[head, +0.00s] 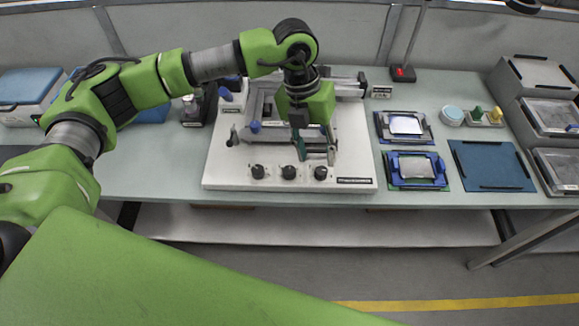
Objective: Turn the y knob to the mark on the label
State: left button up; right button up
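A white machine panel (220,170) stands on the bench with three black knobs along its front edge: a left knob (257,171), a middle knob (289,172) and a right knob (320,173). The label letters and marks by the knobs are too small to read, so I cannot tell which is y. My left gripper (317,158) points down just above and behind the right knob. Its two fingers are apart, with nothing seen between them. I cannot tell whether a finger touches the knob. My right gripper is out of view.
Behind my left gripper is a metal stage assembly (345,85). Blue-framed trays (417,170), a dark blue mat (492,165) and a small round container (452,116) lie to the right. The bench front strip is clear.

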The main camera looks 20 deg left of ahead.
aim_at(289, 169)
pick_arm(q)
jog(key=w+a+n+y, duration=0.1)
jog(key=w+a+y, duration=0.15)
jog(key=a, duration=0.45)
notch_tip(289, 169, down, 12)
jog(key=p, duration=0.4)
jog(key=shift+s+d+r, duration=0.1)
jog(key=shift+s+r, duration=0.05)
jog(key=shift+f, duration=0.5)
jog(key=c, duration=1.1)
